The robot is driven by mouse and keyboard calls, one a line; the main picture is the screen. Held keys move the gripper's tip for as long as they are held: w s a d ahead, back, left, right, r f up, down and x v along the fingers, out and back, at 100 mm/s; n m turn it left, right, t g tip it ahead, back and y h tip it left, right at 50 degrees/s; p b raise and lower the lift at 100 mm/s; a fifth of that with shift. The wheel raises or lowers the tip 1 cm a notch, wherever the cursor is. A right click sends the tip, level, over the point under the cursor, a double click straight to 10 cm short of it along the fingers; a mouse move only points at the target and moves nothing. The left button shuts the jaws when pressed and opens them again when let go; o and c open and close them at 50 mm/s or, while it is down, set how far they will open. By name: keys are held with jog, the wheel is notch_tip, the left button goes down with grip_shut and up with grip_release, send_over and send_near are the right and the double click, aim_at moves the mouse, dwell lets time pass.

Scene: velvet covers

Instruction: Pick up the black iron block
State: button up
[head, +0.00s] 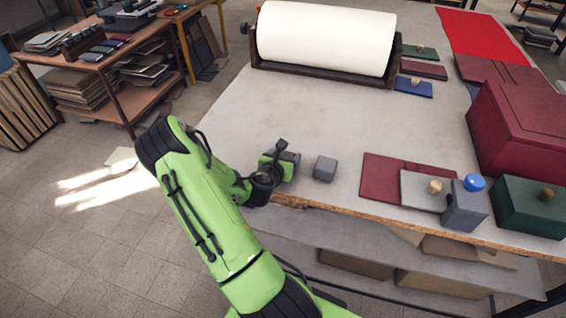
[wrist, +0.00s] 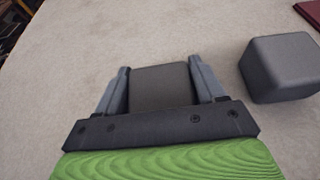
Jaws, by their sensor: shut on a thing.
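My gripper (wrist: 161,88) is shut on a dark grey block (wrist: 162,86), the darker of two blocks and the likely black iron block. One finger stands on each side of it in the wrist view. In the head view my gripper (head: 289,158) is low at the table's near left edge, and its body hides most of the held block. I cannot tell whether that block touches the table. A second, lighter grey block (head: 325,168) stands on the table just right of my gripper. It also shows in the wrist view (wrist: 280,70), apart from the fingers.
The table (head: 330,115) is clear behind the blocks, up to a large white roll (head: 326,38) in a dark stand. To the right lie a dark red cover (head: 382,175), a grey box with a blue knob (head: 465,208) and a green box (head: 528,210).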

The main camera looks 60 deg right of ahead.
grip_shut()
jog(key=shift+r, duration=0.1)
